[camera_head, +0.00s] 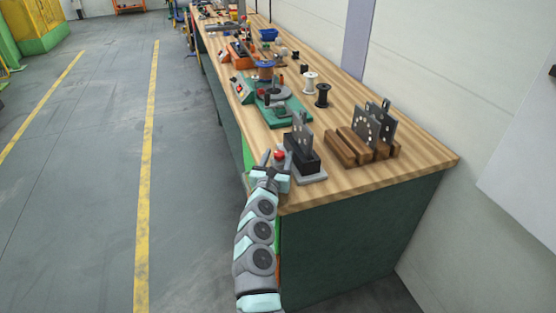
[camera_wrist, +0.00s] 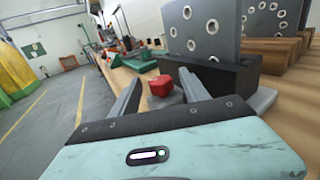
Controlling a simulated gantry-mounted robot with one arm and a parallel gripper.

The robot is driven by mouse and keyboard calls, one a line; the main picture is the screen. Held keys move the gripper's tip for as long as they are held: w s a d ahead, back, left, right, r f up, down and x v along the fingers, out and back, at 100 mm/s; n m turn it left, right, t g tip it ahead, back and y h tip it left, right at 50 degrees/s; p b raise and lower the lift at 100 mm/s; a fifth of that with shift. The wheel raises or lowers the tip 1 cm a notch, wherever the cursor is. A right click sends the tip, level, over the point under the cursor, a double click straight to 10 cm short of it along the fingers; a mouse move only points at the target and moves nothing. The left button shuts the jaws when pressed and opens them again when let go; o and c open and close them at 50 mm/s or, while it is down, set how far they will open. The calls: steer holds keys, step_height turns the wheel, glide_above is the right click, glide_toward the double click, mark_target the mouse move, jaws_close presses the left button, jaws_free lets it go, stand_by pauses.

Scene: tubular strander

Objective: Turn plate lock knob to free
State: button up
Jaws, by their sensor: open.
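A small red knob (camera_head: 279,155) sits at the left side of a dark plate holder (camera_head: 303,157) on a grey base at the near end of the bench. A grey plate with holes (camera_head: 302,133) stands upright in the holder. My gripper (camera_head: 272,159) is at the knob. In the wrist view the red knob (camera_wrist: 161,86) lies between the two open fingers of my gripper (camera_wrist: 158,84), with a gap visible on the left. I cannot tell whether a finger touches it. The upright plate (camera_wrist: 202,30) and dark holder (camera_wrist: 215,72) are just beyond, to the right.
A wooden rack (camera_head: 345,148) with grey perforated plates stands right of the holder. A green machine (camera_head: 278,106), a black spool (camera_head: 322,95) and a white spool (camera_head: 310,82) stand farther along the wooden bench (camera_head: 420,155). Floor left of the bench is clear.

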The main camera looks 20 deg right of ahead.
jaws_close()
stand_by(0.7)
